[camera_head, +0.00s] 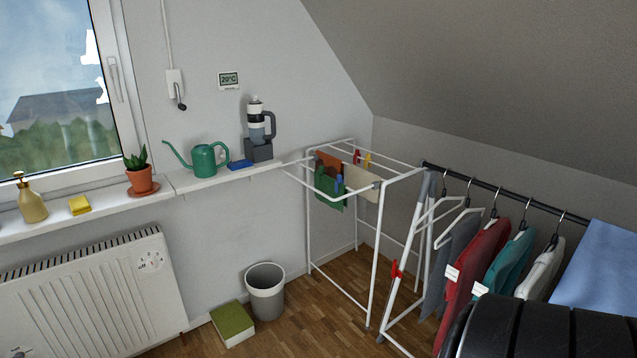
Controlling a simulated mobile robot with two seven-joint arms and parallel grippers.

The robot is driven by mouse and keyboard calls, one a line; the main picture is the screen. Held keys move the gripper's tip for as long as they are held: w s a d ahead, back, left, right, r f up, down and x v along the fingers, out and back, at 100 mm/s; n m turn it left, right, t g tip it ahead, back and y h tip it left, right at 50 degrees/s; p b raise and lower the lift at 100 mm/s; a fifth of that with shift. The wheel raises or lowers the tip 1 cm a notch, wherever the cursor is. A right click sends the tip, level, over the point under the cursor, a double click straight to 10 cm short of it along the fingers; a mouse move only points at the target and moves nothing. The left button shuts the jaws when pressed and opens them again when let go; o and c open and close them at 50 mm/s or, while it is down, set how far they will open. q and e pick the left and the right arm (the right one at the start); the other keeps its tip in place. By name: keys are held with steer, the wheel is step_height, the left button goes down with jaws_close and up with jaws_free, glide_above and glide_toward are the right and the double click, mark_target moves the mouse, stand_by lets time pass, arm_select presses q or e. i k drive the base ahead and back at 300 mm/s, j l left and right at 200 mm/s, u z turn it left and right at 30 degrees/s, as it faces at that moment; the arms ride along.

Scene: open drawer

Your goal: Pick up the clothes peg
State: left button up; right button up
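Small clothes pegs sit on the white drying rack (309,232) in the head view. A red peg (357,156) and a yellow peg (367,160) are on the rack's upper bars towards the back. A blue peg (339,184) is at the green cloth (326,190) on the front side. An orange-brown cloth (329,163) and a cream cloth (361,182) hang there too. A larger red piece (397,270) is on a white leg lower down; I cannot tell if it is a peg. Neither of my grippers is in view.
A clothes rail (483,183) with several garments stands right of the rack. A grey bin (265,290) and a green-topped box (233,324) are on the floor. The shelf (205,180) holds a watering can (203,160) and a blue item (240,165). Some floor before the rack is clear.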

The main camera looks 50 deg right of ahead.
mark_target(340, 177)
steer(key=i+l+z, duration=0.15)
steer(key=i+z, duration=0.7)
steer(key=i+j+z, duration=0.25)
steer(key=i+z, duration=0.15)
steer(key=i, duration=0.15)
